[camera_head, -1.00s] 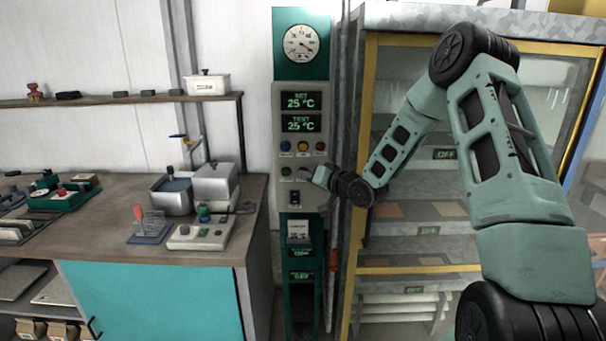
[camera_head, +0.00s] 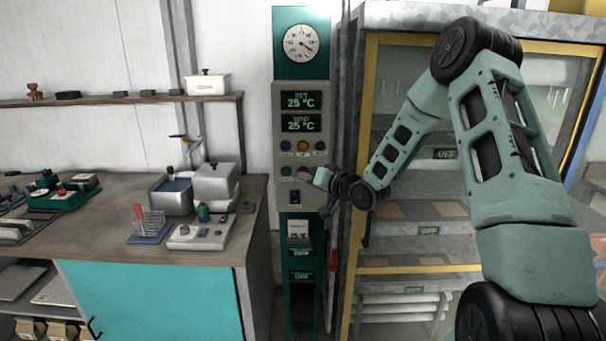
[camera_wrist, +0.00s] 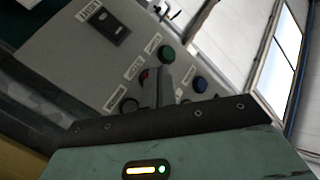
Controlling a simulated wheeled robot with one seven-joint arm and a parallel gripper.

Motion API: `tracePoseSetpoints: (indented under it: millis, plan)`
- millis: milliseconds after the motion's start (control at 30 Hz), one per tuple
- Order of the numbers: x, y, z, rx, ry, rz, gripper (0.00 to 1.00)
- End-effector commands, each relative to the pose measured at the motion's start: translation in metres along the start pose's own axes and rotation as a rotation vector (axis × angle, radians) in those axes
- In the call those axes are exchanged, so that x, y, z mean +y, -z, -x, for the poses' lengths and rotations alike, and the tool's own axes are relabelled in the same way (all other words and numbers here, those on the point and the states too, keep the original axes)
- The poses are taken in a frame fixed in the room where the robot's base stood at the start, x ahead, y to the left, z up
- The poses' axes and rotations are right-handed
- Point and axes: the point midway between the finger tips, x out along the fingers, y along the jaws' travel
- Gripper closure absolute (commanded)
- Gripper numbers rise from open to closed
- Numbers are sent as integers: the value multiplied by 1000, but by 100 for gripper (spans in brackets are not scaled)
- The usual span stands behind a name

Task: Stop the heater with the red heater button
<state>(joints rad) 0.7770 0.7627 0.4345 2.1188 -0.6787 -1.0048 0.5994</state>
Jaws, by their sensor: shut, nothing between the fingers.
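The control panel (camera_head: 283,105) stands upright on a teal column and has several coloured buttons. A red button (camera_head: 303,170) sits beside a green button (camera_head: 286,170) in the lower row. In the wrist view the red button (camera_wrist: 144,75) shows beside my gripper's fingers and is partly hidden by them, with the green button (camera_wrist: 167,53) just beyond. My gripper (camera_wrist: 158,76) is shut and empty, its fingertips in front of the panel close to the red button. I cannot tell whether they touch it. The button labels are too small to read.
The panel's two displays (camera_head: 301,112) read 25 °C. A glass-fronted cabinet (camera_head: 372,60) with a yellow frame stands close on the right, behind my arm. A workbench (camera_head: 110,235) with small devices stands on the left. A dark rocker switch (camera_head: 294,198) lies below the buttons.

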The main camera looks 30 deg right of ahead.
Motion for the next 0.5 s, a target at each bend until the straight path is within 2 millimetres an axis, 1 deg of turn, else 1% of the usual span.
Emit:
tracePoseSetpoints:
  millis: [233,500]
  plan:
    - [-2,-2,2,-1,1,0,100]
    - [-14,-15,20,-2,0,0,100]
